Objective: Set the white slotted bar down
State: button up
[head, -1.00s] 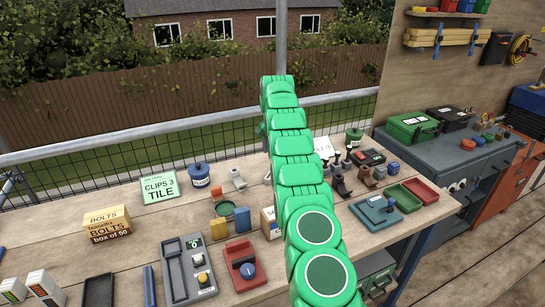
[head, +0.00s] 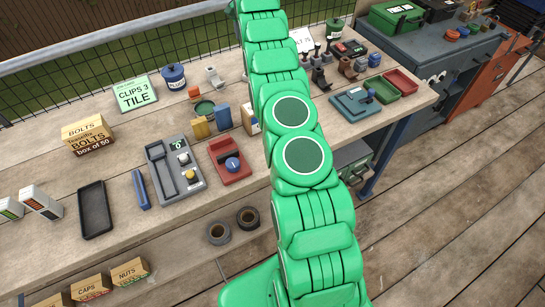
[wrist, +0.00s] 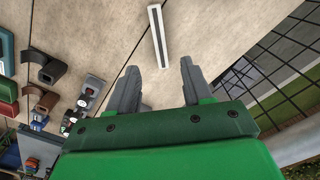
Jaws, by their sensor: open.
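The white slotted bar (wrist: 158,36), with a dark slot along it, shows at the top middle of the wrist view. It appears to lie on the pale bench top, beyond my fingertips and apart from them. My gripper (wrist: 158,70) is open, with its two grey fingers spread and nothing between them. In the head view my green arm crosses the middle of the picture. The gripper and the bar cannot be made out there.
Dark curved pieces (wrist: 44,65) stand left in the wrist view, wire mesh (wrist: 275,55) at right.

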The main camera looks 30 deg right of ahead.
jog(key=s+a+r+n, duration=0.2)
jog(key=s+a+r, duration=0.7)
jog(key=s+r, duration=0.15)
jog(key=s+a+r+n, duration=0.1)
jog(key=s+a+r, duration=0.1)
jog(key=s, duration=0.3)
jog(key=s+a+r+n+g, duration=0.1)
jog(key=s+a+r, duration=0.1)
jog(key=s, duration=0.2)
jog(key=s+a+r+n, duration=0.1)
jog(key=s+a+r, duration=0.15)
jog(key=s, duration=0.25)
jog(key=s+a+f+n, duration=0.1)
jog(key=s+a+f, duration=0.1)
jog(key=s, duration=1.1)
jog(key=s+a+f+n, duration=0.1)
jog(key=s+a+f, duration=0.2)
jog(key=s, duration=1)
jog(key=s+a+f+n, duration=0.1)
jog(key=s+a+f, duration=0.1)
jog(key=s, duration=1.1)
jog(key=shift+a+f+n+g, duration=0.15)
jog(key=shift+f+n+g, duration=0.25)
